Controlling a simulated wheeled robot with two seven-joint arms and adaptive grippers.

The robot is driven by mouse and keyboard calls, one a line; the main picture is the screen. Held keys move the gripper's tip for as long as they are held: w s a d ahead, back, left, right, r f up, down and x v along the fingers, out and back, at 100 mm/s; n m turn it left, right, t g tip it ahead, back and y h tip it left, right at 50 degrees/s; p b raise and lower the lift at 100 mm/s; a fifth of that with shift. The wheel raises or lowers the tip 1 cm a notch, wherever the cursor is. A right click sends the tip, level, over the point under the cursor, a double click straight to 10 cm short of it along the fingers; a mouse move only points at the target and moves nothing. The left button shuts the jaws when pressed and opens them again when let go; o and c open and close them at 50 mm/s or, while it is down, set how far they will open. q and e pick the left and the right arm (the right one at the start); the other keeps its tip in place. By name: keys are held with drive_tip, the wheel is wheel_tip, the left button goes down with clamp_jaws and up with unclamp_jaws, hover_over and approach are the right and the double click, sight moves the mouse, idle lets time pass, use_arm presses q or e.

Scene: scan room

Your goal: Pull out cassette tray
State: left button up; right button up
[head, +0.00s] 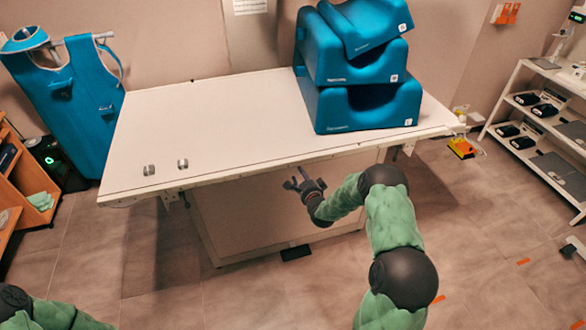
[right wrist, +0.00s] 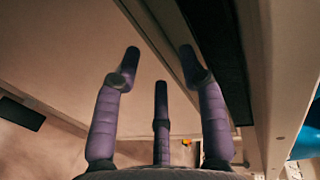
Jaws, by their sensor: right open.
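The long white table (head: 210,120) spans the middle of the head view. I cannot clearly make out a cassette tray; a dark strip (right wrist: 218,55) along the table's underside shows in the right wrist view, and I cannot tell whether it is part of the tray. My right gripper (head: 305,183) is just below the table's front edge, left of the blue cushions, with its fingers toward the table. It also shows in the right wrist view (right wrist: 160,62), where its purple fingers are spread and empty beneath the tabletop. My left gripper is out of view; only part of its arm shows at bottom left.
Blue foam cushions (head: 365,105) are stacked on the table's right end. Two small metal cylinders (head: 149,170) (head: 183,163) stand near its front left. A blue apron (head: 65,95) hangs at left. A white shelf (head: 540,110) stands at right. Floor in front is mostly clear.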

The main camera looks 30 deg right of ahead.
drive_tip(key=b+x, duration=0.2)
drive_tip(key=x, duration=0.5)
drive_tip(key=shift+f, duration=0.1)
clamp_jaws()
